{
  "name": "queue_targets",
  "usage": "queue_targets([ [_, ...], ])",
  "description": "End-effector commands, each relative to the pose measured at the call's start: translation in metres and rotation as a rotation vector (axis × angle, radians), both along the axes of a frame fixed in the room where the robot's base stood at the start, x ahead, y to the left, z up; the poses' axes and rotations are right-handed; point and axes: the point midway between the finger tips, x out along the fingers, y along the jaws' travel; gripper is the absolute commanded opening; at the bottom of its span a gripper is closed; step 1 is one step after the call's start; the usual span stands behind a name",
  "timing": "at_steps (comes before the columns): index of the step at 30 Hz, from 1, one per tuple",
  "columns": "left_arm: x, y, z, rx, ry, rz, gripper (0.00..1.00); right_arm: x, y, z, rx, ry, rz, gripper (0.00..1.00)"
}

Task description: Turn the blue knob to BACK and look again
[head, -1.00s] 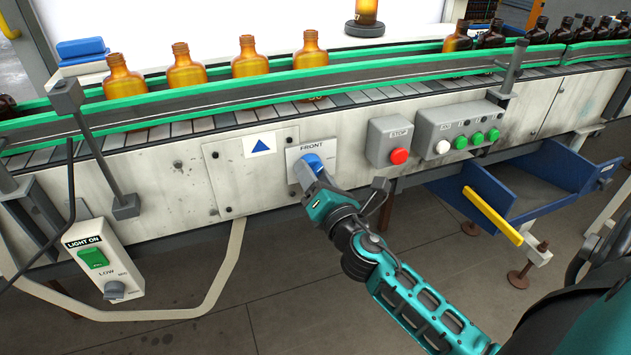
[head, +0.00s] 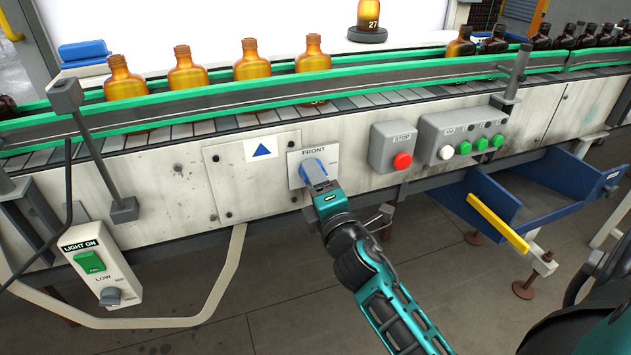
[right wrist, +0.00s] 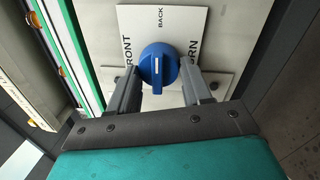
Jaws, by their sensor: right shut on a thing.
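The blue knob (head: 315,168) sits on a white plate (head: 297,180) on the conveyor's side panel. FRONT is readable above it in the head view. In the right wrist view the knob (right wrist: 158,65) has a white mark running towards the BACK label; FRONT is at left and a partly hidden word is at right. My right gripper (head: 318,182) is shut on the knob, one finger on each side. An amber bottle (head: 369,8) stands upright on a dark round stand (head: 367,35) behind the conveyor, showing the number 27. My left gripper is out of view.
A red STOP button (head: 402,161) and a grey box with several buttons (head: 465,135) are right of the knob. Several amber bottles (head: 251,62) stand on the conveyor. A light switch box (head: 103,265) hangs at lower left. An open blue drawer (head: 520,195) juts out at right.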

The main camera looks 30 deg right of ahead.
Motion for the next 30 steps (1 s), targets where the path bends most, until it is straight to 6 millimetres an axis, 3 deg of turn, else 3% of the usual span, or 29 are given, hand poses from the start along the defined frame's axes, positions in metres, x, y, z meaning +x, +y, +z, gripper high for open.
queue_targets([
  [15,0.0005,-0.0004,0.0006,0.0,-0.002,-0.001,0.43,0.0001,0.0001,0.0005,0.02,-0.005,0.0,0.18],
  [16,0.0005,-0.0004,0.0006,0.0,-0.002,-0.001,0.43,0.0001,0.0001,0.0005,0.02,-0.005,0.0,0.51],
  [23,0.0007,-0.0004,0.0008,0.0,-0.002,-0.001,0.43,0.0001,0.0002,0.0004,0.018,-0.005,0.0,0.73],
  [30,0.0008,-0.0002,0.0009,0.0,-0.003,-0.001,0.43,0.0001,0.0001,0.0002,0.017,-0.004,-0.001,0.74],
])
